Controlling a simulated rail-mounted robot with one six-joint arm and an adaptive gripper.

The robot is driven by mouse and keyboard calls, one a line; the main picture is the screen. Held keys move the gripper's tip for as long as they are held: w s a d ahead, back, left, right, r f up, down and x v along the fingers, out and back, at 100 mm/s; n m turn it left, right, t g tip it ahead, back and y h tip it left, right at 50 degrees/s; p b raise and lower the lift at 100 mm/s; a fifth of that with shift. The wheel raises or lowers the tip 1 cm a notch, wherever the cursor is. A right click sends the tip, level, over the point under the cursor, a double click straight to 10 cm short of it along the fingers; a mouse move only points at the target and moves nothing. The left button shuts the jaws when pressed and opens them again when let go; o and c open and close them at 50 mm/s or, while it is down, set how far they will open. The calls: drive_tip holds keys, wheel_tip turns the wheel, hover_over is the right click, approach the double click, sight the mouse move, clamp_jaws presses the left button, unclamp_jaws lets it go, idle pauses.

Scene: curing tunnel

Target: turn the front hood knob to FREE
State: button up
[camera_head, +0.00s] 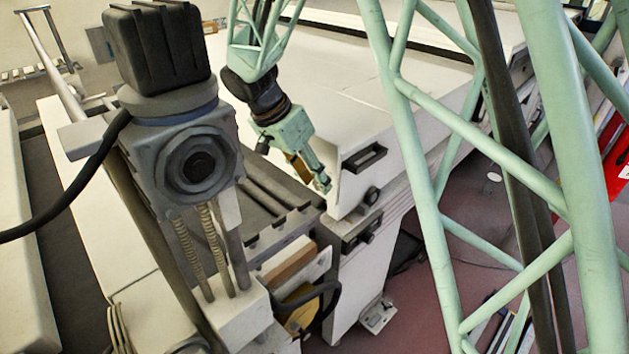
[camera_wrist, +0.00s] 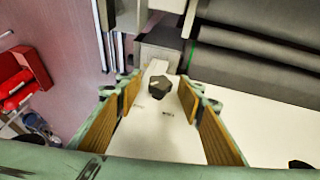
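The hood (camera_head: 345,85) is a long pale cover in the head view. In the wrist view, a dark faceted knob (camera_wrist: 160,88) with a light pointer mark stands on a white panel (camera_wrist: 160,140). The mark points to the upper left. Small lettering beside the knob is too small to read. My gripper (camera_wrist: 158,95) is open, its wood-coloured pads on either side of the knob with gaps showing. In the head view my gripper (camera_head: 322,182) is at the near corner of the hood. I cannot tell there whether it touches.
A grey conveyor bed (camera_head: 265,205) runs beside my gripper. A red case (camera_wrist: 32,68) shows at left in the wrist view.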

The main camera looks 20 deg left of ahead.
drive_tip(key=shift+c, duration=0.6)
drive_tip(key=c, duration=0.7)
drive_tip(key=shift+c, duration=0.2)
drive_tip(key=shift+w+a+g+h+p, duration=0.15)
drive_tip(key=shift+g+h+p, duration=0.15)
drive_tip(key=shift+h+p, duration=0.55)
drive_tip(key=shift+w+a+f+n+g+h+p, duration=0.1)
drive_tip(key=shift+n+g+h+p, duration=0.25)
drive_tip(key=shift+h+p, duration=0.6)
drive_tip(key=shift+w+a+f+n+g+h+p, duration=0.2)
drive_tip(key=shift+g+h+p, duration=0.25)
drive_tip(key=shift+h+p, duration=0.45)
drive_tip(key=shift+s+a+f+n+g+h+p, duration=0.1)
drive_tip(key=shift+n+g+h+p, duration=0.3)
drive_tip(key=shift+h+p, duration=0.9)
drive_tip(key=o, duration=0.9)
drive_tip(key=shift+c, duration=0.2)
